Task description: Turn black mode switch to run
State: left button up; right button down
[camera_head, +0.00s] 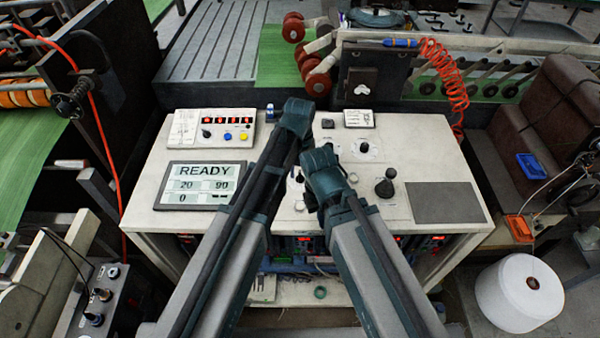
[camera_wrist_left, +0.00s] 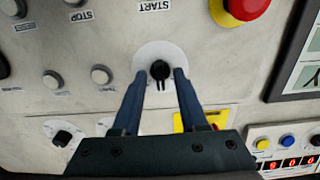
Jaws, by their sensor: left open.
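The black mode switch (camera_wrist_left: 160,69) sits on a round white plate (camera_wrist_left: 143,57) in the left wrist view, its pointer towards the bottom of that picture. My left gripper (camera_wrist_left: 159,76) is open, with one blue finger on each side of the switch. A narrow gap seems to show on both sides; contact cannot be made out. In the head view my left gripper (camera_head: 297,164) is mostly hidden among the arm links, and the switch is not clearly visible. My right arm ends close beside it over the panel; its jaws cannot be made out.
A red emergency button (camera_wrist_left: 240,8) on yellow and several grey push buttons (camera_wrist_left: 101,74) are near the switch. The READY display (camera_head: 203,184) lies left on the console (camera_head: 148,212). A black joystick (camera_head: 385,186) and a dark plate (camera_head: 445,202) are at right.

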pick_arm(q)
grip_shut()
jog(key=shift+m, duration=0.4)
jog(key=m, duration=0.3)
jog(key=shift+m, duration=2.5)
grip_release()
